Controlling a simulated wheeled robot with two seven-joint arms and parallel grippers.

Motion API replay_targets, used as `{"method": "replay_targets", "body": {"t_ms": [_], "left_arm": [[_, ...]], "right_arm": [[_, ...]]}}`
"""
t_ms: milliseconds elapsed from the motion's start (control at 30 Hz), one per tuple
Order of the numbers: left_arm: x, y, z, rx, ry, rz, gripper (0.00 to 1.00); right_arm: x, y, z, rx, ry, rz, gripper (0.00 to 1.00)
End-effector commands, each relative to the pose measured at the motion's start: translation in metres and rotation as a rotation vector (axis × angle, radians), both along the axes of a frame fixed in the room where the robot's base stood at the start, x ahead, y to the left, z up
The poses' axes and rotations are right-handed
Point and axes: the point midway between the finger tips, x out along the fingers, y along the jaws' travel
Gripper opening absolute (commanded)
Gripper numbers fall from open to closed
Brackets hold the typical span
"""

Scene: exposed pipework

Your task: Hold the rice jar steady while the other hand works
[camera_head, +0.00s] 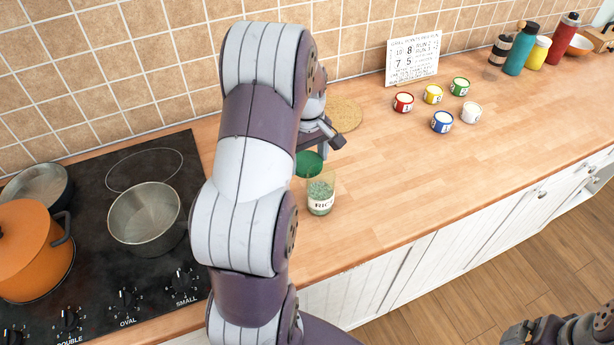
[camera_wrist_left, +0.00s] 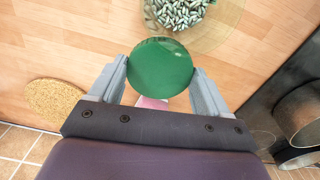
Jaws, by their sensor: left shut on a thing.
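The rice jar (camera_head: 320,198) stands upright on the wooden counter, a clear jar with a white label reading "RIC" and greenish pellets inside. Its open top with the pellets shows in the left wrist view (camera_wrist_left: 180,12). My left gripper (camera_wrist_left: 162,75) is shut on a round green lid (camera_wrist_left: 160,66). The lid (camera_head: 309,163) is held beside and behind the jar, apart from it in the wrist view. My left arm hides part of the counter. My right gripper (camera_head: 535,331) is partly in view at the lower right, away from the jar; its fingers are unclear.
A black hob (camera_head: 95,245) with an orange pot (camera_head: 30,250) and a steel pan (camera_head: 147,218) lies left. A round cork mat (camera_head: 345,115) lies behind the jar. Several small colored tins (camera_head: 442,121) and bottles (camera_head: 520,50) stand right.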

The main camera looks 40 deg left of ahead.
Motion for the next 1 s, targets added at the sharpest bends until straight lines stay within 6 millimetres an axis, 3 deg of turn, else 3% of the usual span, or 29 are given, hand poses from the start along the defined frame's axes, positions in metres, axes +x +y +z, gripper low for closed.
{"method": "replay_targets", "body": {"t_ms": [367,733,767,800,1000], "left_arm": [[0.0,0.0,-0.06,-0.002,0.002,0.0,0.41],[0.0,0.0,-0.067,0.0,0.0,0.0,0.41],[0.0,0.0,-0.066,0.0,-0.001,0.0,0.87],[0.0,0.0,-0.066,0.0,-0.001,0.0,1.0],[0.0,0.0,-0.066,0.0,0.0,0.0,1.0]], "right_arm": [[0.0,0.0,0.007,0.0,0.001,0.0,0.95],[0.0,0.0,0.004,0.0,0.001,0.0,0.95],[0.0,0.0,0.005,0.0,0.001,0.0,0.95],[0.0,0.0,0.005,0.0,0.001,0.0,0.95],[0.0,0.0,0.005,0.0,0.001,0.0,0.95]]}}
